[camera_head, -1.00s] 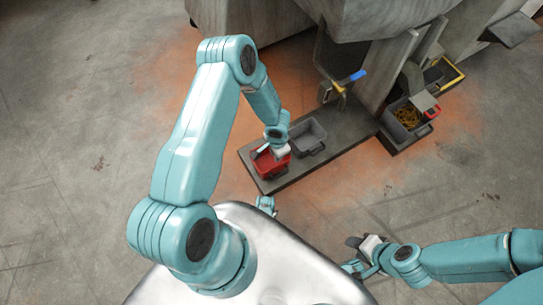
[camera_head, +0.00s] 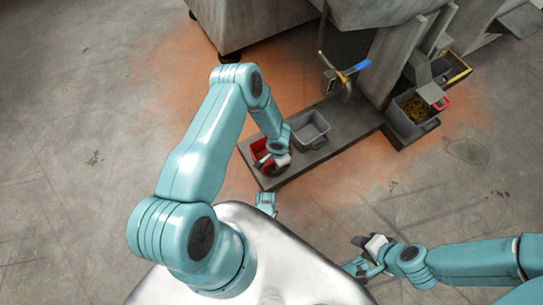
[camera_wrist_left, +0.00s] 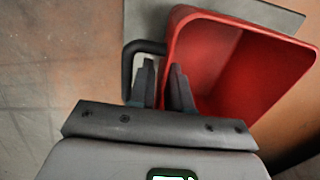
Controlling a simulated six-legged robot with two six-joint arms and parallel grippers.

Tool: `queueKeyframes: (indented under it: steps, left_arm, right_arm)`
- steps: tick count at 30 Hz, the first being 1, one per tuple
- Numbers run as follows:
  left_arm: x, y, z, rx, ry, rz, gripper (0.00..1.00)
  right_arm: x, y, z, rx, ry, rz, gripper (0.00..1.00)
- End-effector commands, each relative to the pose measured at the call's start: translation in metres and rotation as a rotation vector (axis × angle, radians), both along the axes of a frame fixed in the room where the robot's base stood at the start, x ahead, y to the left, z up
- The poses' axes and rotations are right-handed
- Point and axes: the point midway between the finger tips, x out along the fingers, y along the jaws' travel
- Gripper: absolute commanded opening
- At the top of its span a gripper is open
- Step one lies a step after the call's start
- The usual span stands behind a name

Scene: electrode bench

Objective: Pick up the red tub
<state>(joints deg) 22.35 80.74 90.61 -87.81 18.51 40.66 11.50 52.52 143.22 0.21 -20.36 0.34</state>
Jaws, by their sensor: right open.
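The red tub (camera_head: 260,147) sits at the near left end of the dark bench slab, beside a grey tub, and is partly covered by my left arm in the head view. In the left wrist view, the red tub (camera_wrist_left: 245,65) is open-topped and looks empty, with a dark handle (camera_wrist_left: 127,70) on its left side. My left gripper (camera_wrist_left: 162,70) is at this handle side, its two fingers apart near the tub's left wall. Whether they touch the wall I cannot tell. My right gripper (camera_head: 362,250) is open and empty, away from the tub at lower right.
The grey tub (camera_head: 311,130) stands just right of the red tub on the slab (camera_head: 335,145). A blue-handled lever (camera_head: 355,70) stands behind. Another grey container (camera_head: 408,115) with yellowish contents is at the right. The floor to the left is clear.

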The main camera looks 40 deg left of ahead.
Motion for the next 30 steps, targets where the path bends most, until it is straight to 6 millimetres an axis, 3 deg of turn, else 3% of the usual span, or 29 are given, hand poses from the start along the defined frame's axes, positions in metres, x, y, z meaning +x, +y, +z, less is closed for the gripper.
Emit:
queueKeyframes:
  steps: [2,4,14,19,23,30]
  left_arm:
    - [0.0,0.0,0.001,0.0,0.0,0.0,0.18]
    - [0.0,0.0,0.001,0.0,0.0,0.0,0.0]
    - [0.0,0.0,0.002,0.0,-0.001,0.0,0.0]
    - [0.0,0.0,0.012,-0.001,-0.001,-0.001,0.0]
    - [0.001,0.0,0.035,0.0,-0.001,-0.001,0.0]
    - [0.002,0.0,0.106,0.002,-0.004,0.0,0.0]
  right_arm:
    - [0.0,0.0,0.001,0.0,0.0,0.0,0.43]
    - [0.0,0.0,0.001,0.0,0.0,0.0,0.43]
    - [0.0,0.0,0.001,0.0,0.0,0.001,0.43]
    - [-0.001,0.001,0.006,0.0,0.002,0.004,0.43]
    - [-0.002,0.002,0.016,0.002,0.004,0.01,0.43]
    - [-0.008,0.007,0.042,0.006,0.014,0.031,0.43]
